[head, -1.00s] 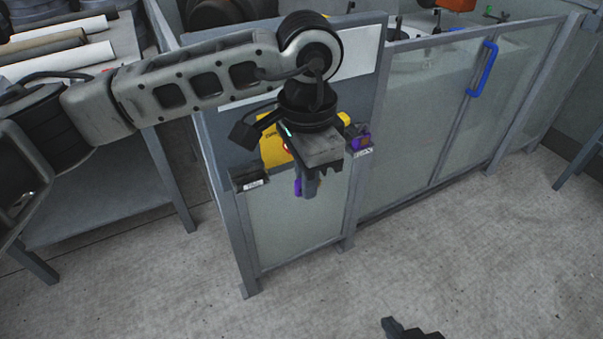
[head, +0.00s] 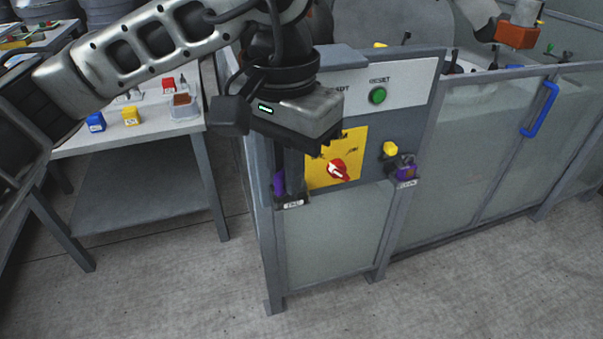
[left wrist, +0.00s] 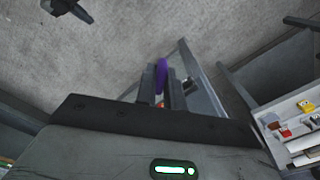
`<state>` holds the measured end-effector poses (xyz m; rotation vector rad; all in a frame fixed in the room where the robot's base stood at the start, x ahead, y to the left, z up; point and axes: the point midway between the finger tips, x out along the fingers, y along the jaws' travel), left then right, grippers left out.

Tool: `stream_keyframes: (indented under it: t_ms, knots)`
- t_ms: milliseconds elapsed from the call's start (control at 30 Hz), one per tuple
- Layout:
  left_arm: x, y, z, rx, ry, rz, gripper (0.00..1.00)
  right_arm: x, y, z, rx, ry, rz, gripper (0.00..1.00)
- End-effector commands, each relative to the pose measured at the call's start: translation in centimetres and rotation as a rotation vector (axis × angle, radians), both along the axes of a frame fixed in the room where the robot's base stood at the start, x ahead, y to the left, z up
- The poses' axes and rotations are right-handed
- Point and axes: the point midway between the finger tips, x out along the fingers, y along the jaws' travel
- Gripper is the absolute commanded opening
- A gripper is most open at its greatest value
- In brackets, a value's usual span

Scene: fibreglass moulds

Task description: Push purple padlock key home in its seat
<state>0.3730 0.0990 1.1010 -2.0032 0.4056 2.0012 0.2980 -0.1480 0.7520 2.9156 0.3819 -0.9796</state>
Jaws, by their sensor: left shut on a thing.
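My left gripper (head: 287,178) points down at the left edge of the control panel, shut on the purple padlock key (head: 279,184). Only a purple sliver shows beside the dark fingers. The left wrist view shows the purple key (left wrist: 161,78) between the fingers. Directly below the fingertips is a dark, white-labelled holder (head: 293,203), mostly hidden; I cannot tell whether the key touches it. A second labelled holder (head: 407,183) with a purple piece (head: 405,167) sits at the panel's right edge. A dark shape, seemingly my right gripper (left wrist: 70,8), shows at the left wrist view's top left.
The panel has a red rotary switch (head: 338,170) on a yellow plate (head: 350,148), a green button (head: 378,95) and a yellow knob (head: 390,149). A glazed guard door with a blue handle (head: 540,110) stands right. A table (head: 150,137) with small boxes stands left.

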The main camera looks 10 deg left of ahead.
Motion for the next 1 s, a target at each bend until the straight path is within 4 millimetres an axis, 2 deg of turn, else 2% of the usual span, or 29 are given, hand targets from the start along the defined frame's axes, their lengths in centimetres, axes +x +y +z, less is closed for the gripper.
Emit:
stream_keyframes:
  t_ms: [267,367,733,900,1000]
  knots:
    - [0.1,-0.1,0.0,0.0,0.0,0.002,0.0,0.0,-0.1,0.0,-0.002,-0.001,0.002,0.0]
    - [0.5,-0.8,0.0,-0.001,0.0,0.025,0.0,0.0,-0.1,0.0,-0.003,-0.001,0.002,0.0]
    - [5.0,-7.6,0.0,0.001,0.001,0.295,0.0,0.1,-0.1,0.0,-0.004,-0.002,0.003,0.0]
    - [6.3,-9.5,0.0,-0.002,0.0,0.374,0.0,0.1,-0.1,0.1,-0.003,-0.004,0.003,0.0]
    - [6.6,-9.9,0.0,0.0,0.0,0.396,0.0,0.2,-0.1,0.1,-0.003,-0.005,0.003,0.0]
